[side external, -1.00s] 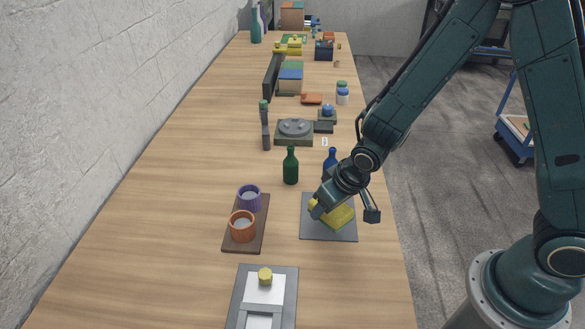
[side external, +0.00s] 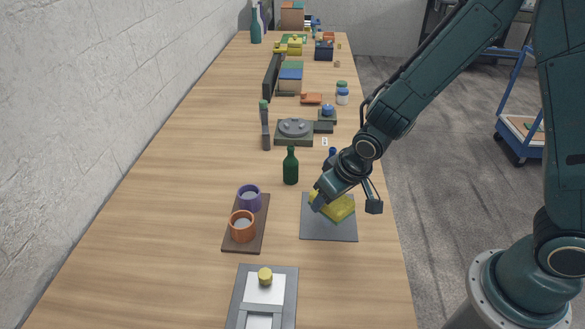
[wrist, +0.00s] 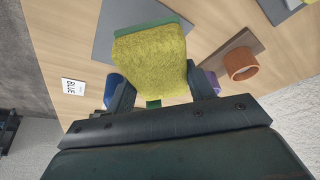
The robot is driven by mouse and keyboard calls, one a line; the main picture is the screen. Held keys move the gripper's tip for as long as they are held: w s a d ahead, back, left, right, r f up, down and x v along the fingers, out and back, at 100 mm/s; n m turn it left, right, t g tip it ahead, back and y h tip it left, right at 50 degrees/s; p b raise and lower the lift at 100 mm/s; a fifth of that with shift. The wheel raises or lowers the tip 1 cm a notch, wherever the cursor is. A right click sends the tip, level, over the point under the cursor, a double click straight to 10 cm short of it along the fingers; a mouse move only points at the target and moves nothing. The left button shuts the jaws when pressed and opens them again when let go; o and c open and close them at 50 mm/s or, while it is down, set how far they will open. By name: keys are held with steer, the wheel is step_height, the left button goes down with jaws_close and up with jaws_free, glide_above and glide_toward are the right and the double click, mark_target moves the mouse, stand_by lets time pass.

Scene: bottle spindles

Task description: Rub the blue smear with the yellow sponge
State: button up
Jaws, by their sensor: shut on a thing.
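The yellow sponge (side external: 340,208) with a green underside is between the jaws of my gripper (side external: 332,201), over the grey mat (side external: 328,231) on the table. In the wrist view my gripper (wrist: 158,76) is shut on the sponge (wrist: 150,62), with one finger on each side. Part of the grey mat (wrist: 112,25) shows beyond the sponge. The sponge looks slightly above the mat, but the gap is hard to judge. I see no blue smear; the sponge and gripper hide part of the mat.
A green bottle (side external: 290,167) and a partly hidden blue bottle (side external: 332,154) stand behind the mat. A brown board (side external: 238,242) with a purple cup (side external: 249,198) and an orange cup (side external: 242,226) lies to the left.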

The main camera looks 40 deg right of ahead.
steer(key=shift+m, duration=0.3)
steer(key=m, duration=0.2)
steer(key=m+h, duration=0.1)
steer(key=shift+w+d+f+m+g+h, duration=0.1)
steer(key=shift+f+m+g+h, duration=0.1)
steer(key=shift+m+g+h, duration=0.15)
steer(key=m, duration=0.2)
steer(key=m+h, duration=0.1)
steer(key=m, duration=0.1)
steer(key=shift+d+r+m+g+h, duration=0.1)
steer(key=shift+r+m+g+h, duration=0.05)
steer(key=shift+m+g+h, duration=0.15)
